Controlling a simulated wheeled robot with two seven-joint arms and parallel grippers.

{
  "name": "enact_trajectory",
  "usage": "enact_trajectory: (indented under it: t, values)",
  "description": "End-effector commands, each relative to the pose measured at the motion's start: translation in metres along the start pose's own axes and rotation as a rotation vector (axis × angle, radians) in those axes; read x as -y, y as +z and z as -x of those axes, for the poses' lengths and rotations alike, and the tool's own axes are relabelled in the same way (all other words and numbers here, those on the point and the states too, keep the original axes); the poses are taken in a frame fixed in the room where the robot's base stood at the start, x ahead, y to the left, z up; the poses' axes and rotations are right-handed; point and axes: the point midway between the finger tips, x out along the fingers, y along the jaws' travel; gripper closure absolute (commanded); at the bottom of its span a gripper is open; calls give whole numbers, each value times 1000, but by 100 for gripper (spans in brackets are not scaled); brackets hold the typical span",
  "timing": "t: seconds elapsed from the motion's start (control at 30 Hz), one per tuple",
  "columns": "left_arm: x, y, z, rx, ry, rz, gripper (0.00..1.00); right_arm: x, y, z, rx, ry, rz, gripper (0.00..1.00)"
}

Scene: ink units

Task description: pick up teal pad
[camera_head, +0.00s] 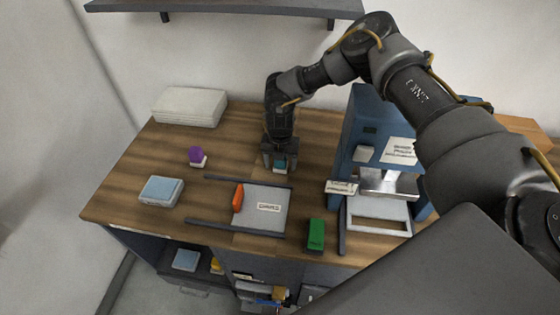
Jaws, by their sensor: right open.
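A small teal pad (281,167) is at the back middle of the wooden table. My right gripper (280,158) comes down over it from above, and its fingers hide most of the pad. The gripper is open, with the teal showing between and below the fingers. I cannot tell whether the fingers touch it. My left gripper is not in view.
A grey labelled plate (264,208) with a red-orange piece (238,198) lies between dark rails. A green block (316,235), a blue machine (364,112), a purple-topped piece (196,155), a pale-blue-topped block (161,190) and a white stack (189,107) stand around.

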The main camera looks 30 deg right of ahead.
Motion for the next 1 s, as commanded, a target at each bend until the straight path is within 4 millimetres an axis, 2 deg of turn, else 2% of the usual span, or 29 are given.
enact_trajectory:
  t: [0.1,0.47,0.77,0.87,1.0]
  values:
    - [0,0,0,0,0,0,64,0,0,0,0,0,0,34]
    - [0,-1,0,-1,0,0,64,0,0,0,0,0,-1,81]
    - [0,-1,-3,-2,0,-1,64,0,1,5,2,1,-2,82]
    - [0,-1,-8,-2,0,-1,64,0,1,18,2,3,-2,82]
    - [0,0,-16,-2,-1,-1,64,0,2,46,3,4,-2,82]
